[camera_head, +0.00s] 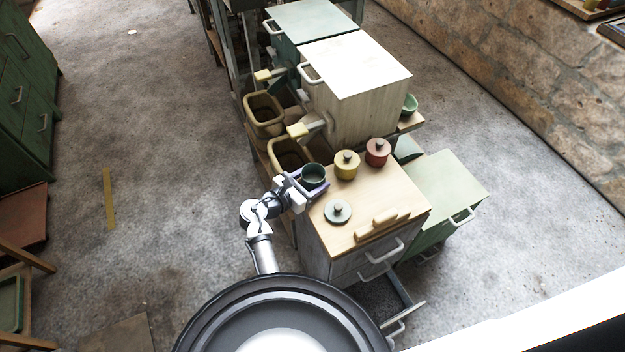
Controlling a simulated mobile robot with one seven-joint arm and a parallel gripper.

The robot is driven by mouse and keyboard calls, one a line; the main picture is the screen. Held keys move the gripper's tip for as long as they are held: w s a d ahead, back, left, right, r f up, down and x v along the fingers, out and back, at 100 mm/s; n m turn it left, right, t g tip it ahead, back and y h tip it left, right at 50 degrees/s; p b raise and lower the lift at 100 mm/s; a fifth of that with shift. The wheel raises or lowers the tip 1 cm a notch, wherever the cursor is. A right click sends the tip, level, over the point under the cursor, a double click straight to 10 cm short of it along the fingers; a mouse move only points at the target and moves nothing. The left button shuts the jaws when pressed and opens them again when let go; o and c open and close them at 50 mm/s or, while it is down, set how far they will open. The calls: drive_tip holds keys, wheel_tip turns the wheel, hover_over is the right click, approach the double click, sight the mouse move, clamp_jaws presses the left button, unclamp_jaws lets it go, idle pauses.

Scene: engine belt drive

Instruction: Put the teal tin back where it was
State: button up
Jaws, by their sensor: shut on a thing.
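The teal tin (314,184) is dark green-teal, upright and without its lid. The tin is at the left back edge of the wooden-topped cabinet (350,232), left of the yellow tin. I cannot tell whether the tin touches the top or hangs just above it.
A yellow lidded tin (346,166) and a red lidded tin (377,153) stand along the back of the top. A wooden bar-like piece (383,224) lies near the front. A tall white cabinet (357,90) stands behind; brown bins (264,114) are at left.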

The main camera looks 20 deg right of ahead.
drive_tip(key=shift+f, duration=0.25)
drive_tip(key=shift+f, duration=0.15)
drive_tip(key=o, duration=1.2)
drive_tip(key=shift+c, duration=0.2)
drive_tip(key=shift+r, duration=0.2)
drive_tip(key=b+v, duration=0.1)
drive_tip(key=v, duration=1.1)
